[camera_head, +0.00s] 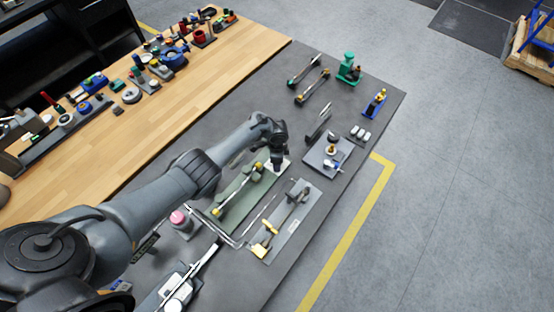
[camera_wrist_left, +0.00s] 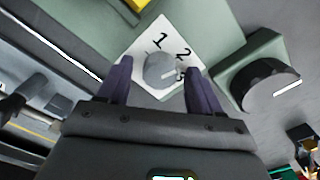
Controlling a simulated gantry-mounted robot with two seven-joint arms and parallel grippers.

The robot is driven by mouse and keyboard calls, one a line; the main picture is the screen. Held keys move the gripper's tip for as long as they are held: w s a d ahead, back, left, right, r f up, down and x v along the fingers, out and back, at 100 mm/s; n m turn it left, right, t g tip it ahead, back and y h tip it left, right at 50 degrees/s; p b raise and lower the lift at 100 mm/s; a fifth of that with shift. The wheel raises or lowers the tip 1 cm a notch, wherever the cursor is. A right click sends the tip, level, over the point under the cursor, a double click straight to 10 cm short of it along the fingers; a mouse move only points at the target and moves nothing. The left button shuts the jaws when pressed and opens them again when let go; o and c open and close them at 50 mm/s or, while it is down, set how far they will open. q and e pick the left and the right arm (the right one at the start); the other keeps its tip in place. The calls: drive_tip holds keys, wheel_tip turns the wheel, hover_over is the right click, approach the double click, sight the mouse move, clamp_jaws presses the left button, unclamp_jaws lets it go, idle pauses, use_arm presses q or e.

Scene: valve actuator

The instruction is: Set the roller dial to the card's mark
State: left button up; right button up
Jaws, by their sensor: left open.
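A small grey round dial (camera_wrist_left: 160,70) with a light line on its face sits on a white card (camera_wrist_left: 150,44) in the left wrist view. The numerals 1 and 2 are readable; a third mark beside the right finger is partly hidden. My left gripper (camera_wrist_left: 158,66) is open, its two dark fingers on either side of the dial. I cannot tell whether they touch it. In the head view my left gripper (camera_head: 277,167) points down at the far end of the green plate (camera_head: 233,209), over the card (camera_head: 286,164). My right gripper is not in view.
A black knob (camera_wrist_left: 270,86) with a white line stands on a green block right of the card. A grey plate with a yellow-handled lever (camera_head: 264,243) lies nearby. A pink-topped part (camera_head: 177,217) and a dark-based fixture (camera_head: 328,155) stand around it.

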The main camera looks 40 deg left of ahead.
use_arm(q)
drive_tip(key=shift+r, duration=0.1)
wheel_tip(320, 180, up, 11)
drive_tip(key=p, duration=0.4)
drive_tip(key=shift+f, duration=0.25)
drive_tip(key=s+d+n+t+y+p, duration=0.1)
drive_tip(key=s+d+n+t+p, duration=0.15)
drive_tip(key=s+d, duration=0.7)
drive_tip(key=s+d+r+n+p, duration=0.1)
drive_tip(key=s+d+r+n, duration=0.1)
drive_tip(key=s+r, duration=0.6)
drive_tip(key=s+d+r+n+t+h+p, duration=0.1)
drive_tip(key=s+d+r+n, duration=0.1)
drive_tip(key=s+r, duration=0.6)
drive_tip(key=s+n, duration=0.1)
drive_tip(key=s, duration=0.2)
drive_tip(key=shift+s+d+r+n, duration=0.15)
drive_tip(key=shift+s+r+n, duration=0.1)
drive_tip(key=shift+n, duration=0.1)
